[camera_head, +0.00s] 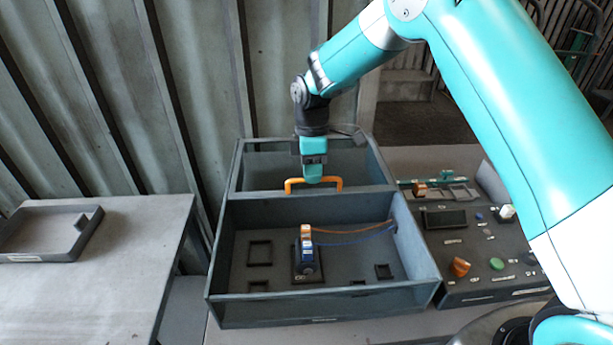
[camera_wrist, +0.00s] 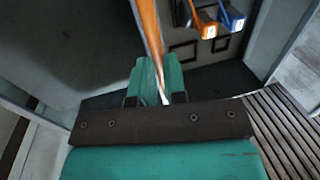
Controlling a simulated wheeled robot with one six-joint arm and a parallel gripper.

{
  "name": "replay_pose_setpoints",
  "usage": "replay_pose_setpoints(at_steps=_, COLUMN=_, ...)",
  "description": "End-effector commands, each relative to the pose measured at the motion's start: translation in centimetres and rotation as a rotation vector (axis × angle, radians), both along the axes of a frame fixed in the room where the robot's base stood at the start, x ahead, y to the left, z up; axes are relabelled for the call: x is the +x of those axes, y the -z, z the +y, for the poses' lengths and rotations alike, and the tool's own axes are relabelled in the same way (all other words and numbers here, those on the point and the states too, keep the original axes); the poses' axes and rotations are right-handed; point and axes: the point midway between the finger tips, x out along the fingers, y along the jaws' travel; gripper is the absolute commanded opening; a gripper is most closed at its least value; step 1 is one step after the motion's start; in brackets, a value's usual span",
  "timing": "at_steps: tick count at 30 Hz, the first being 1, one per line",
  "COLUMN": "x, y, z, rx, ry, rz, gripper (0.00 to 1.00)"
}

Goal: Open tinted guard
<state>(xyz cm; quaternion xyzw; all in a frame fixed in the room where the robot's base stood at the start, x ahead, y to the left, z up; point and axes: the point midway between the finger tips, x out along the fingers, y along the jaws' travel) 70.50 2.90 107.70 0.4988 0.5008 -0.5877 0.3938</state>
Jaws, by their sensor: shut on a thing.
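The front part of the housing is uncovered. My gripper (camera_head: 313,180) points down and is shut on the orange handle. In the wrist view the orange handle (camera_wrist: 149,25) runs between the two teal fingers of my gripper (camera_wrist: 157,85). The fingertips' exact contact is partly hidden.
Inside the housing stands a block with orange and blue connectors (camera_head: 307,245) and wires running right. A control panel (camera_head: 480,275) with knobs and buttons is on the right. A side table (camera_head: 130,270) with a shallow tray (camera_head: 85,247) is on the left.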

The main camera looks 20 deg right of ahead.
Motion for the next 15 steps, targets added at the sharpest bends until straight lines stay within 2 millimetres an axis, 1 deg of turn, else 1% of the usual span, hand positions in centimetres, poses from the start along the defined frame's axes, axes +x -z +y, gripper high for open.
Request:
replay_pose_setpoints(at_steps=5, x=-0.01, y=-0.08, z=-0.02, rx=0.000, ry=0.001, rz=-0.001, gripper=0.00)
replay_pose_setpoints(at_steps=6, x=-0.01, y=-0.08, z=-0.03, rx=0.000, ry=0.001, rz=-0.001, gripper=0.17)
replay_pose_setpoints(at_steps=9, x=-0.01, y=-0.07, z=-0.14, rx=0.000, ry=0.002, rz=-0.001, gripper=0.38)
replay_pose_setpoints(at_steps=15, x=-0.03, y=-0.03, z=-0.16, rx=0.000, ry=0.002, rz=-0.001, gripper=0.38)
